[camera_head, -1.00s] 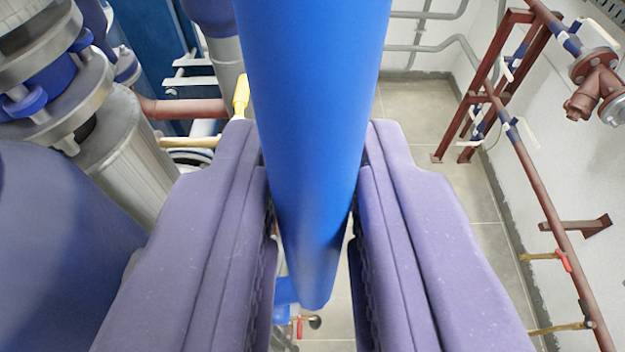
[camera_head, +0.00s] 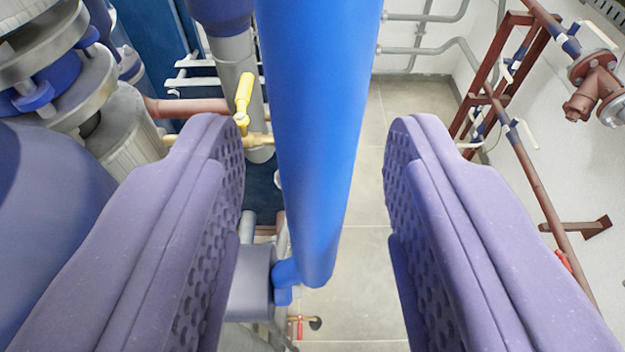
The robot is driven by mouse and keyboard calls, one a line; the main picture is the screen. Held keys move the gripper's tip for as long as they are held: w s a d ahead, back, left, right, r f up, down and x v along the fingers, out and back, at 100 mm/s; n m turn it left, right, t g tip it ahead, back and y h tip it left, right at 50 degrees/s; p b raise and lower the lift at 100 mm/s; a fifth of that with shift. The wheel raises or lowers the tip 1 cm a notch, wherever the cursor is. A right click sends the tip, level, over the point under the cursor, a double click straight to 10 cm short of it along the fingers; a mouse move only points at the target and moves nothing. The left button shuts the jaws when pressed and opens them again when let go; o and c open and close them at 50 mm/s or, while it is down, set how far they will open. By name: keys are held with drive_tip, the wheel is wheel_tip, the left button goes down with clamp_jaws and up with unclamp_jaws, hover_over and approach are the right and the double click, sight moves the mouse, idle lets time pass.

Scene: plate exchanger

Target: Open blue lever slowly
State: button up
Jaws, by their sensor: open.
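The blue lever (camera_head: 318,140) is a long round bar. It runs from the top of the camera view down to a blue joint (camera_head: 285,272) below. My gripper (camera_head: 316,135) is open, with one purple padded finger on each side of the bar. There is a clear gap between the bar and each finger, wider on the right. The bar's upper end is cut off by the top of the picture.
A yellow-handled valve (camera_head: 244,100) stands just behind the left finger. Metal flanges (camera_head: 60,70) and a large blue-grey body (camera_head: 50,200) fill the left. Red-brown pipes (camera_head: 540,190) run along the right wall. Tiled floor (camera_head: 365,215) lies below.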

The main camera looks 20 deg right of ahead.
drive_tip(key=p+v, duration=0.1)
drive_tip(key=v, duration=0.6)
drive_tip(key=shift+s+a, duration=0.1)
drive_tip(key=shift+s, duration=0.05)
